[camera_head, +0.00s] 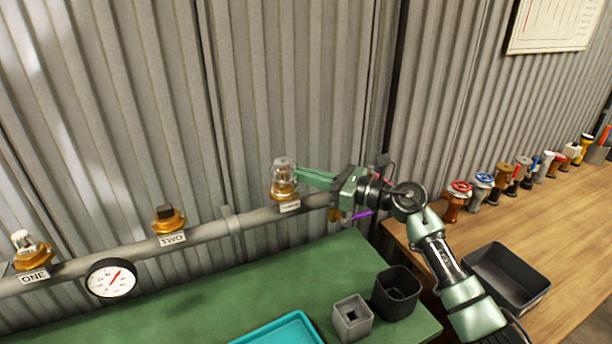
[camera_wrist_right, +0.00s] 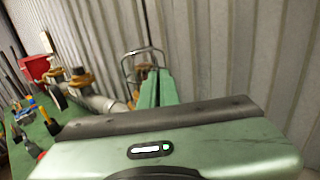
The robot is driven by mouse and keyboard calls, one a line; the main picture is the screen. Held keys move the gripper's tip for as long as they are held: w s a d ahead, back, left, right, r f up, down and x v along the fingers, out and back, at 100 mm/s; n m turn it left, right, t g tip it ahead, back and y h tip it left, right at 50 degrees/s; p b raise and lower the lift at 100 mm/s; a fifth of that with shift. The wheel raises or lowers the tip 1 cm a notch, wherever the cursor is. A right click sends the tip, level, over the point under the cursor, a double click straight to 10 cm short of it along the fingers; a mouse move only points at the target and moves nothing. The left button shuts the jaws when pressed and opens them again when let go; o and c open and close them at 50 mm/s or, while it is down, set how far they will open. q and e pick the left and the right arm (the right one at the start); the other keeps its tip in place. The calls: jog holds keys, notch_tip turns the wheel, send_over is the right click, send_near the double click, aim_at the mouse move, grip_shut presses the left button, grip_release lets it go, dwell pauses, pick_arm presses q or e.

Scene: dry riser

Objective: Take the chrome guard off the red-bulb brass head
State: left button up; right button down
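A clear or chrome guard (camera_head: 284,165) stands upright over the brass head (camera_head: 285,190) at the right end of the wall pipe. In the right wrist view the guard shows as a thin chrome wire cage (camera_wrist_right: 125,62). The bulb inside looks amber; I cannot make out a clear red. My right gripper (camera_head: 302,176) comes in from the right, its green fingertips at the guard's right side. In the wrist view the fingers (camera_wrist_right: 155,75) look close together and cover part of the cage; whether they grip it is unclear. My left gripper is out of view.
Head TWO (camera_head: 168,219) and head ONE (camera_head: 31,252) sit further left on the pipe (camera_head: 200,235), with a gauge (camera_head: 111,278) between. Below, a green bench (camera_head: 240,290) holds a teal tray (camera_head: 283,331), a grey holder (camera_head: 352,319) and a dark cup (camera_head: 397,291). A black bin (camera_head: 507,277) stands right.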

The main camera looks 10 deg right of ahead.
jog(key=shift+r, duration=0.2)
jog(key=shift+r+p, duration=0.65)
jog(key=shift+r, duration=0.25)
jog(key=shift+r, duration=0.3)
jog(key=shift+r+p, duration=2.05)
jog(key=shift+r, duration=0.85)
jog(key=shift+r+p, duration=1.1)
jog(key=shift+r, duration=0.9)
